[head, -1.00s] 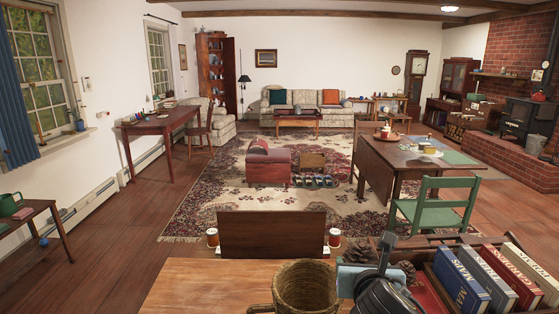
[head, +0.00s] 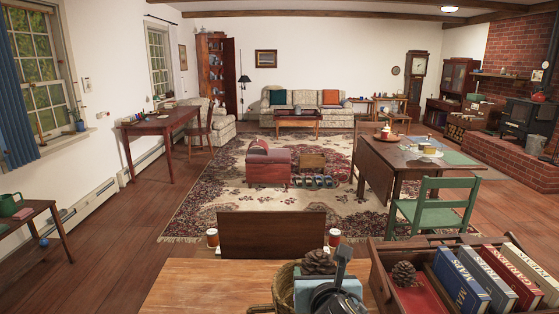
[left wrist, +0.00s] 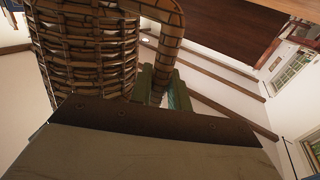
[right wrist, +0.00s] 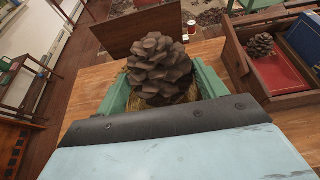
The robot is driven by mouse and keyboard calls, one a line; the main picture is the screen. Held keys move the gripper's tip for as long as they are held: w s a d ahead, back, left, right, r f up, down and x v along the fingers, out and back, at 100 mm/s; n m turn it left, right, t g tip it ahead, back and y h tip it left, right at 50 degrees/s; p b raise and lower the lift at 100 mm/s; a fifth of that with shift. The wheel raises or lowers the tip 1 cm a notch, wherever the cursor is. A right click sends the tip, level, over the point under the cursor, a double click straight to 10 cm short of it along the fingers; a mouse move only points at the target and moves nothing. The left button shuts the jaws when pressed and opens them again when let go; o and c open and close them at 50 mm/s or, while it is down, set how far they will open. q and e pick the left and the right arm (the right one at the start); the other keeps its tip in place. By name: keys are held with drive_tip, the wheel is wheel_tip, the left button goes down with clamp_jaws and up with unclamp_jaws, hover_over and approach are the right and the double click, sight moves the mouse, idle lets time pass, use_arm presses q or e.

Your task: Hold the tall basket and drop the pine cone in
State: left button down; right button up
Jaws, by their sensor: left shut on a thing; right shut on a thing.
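The tall woven basket (head: 286,284) stands at the front of the wooden table, mostly hidden behind my right gripper in the head view. My left gripper (left wrist: 163,90) is shut on the basket's handle (left wrist: 170,40), with the basket wall (left wrist: 85,50) beside it. The left gripper is hidden in the head view. My right gripper (right wrist: 162,88) is shut on a brown pine cone (right wrist: 158,62), which also shows in the head view (head: 318,262). It holds the cone over the basket's mouth; straw-coloured weave shows below the cone in the right wrist view. Their exact height gap cannot be told.
A wooden crate (head: 385,251) on the right holds another pine cone (head: 404,274), a red book (head: 418,296) and several upright books (head: 485,278). A dark wooden panel (head: 272,235) stands behind the table's far edge. The table's left part (head: 190,285) is clear.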

drive_tip(key=shift+f, duration=1.15)
drive_tip(key=o, duration=1.1)
drive_tip(key=shift+c, duration=0.2)
drive_tip(key=shift+s, duration=0.1)
drive_tip(key=v, duration=1.2)
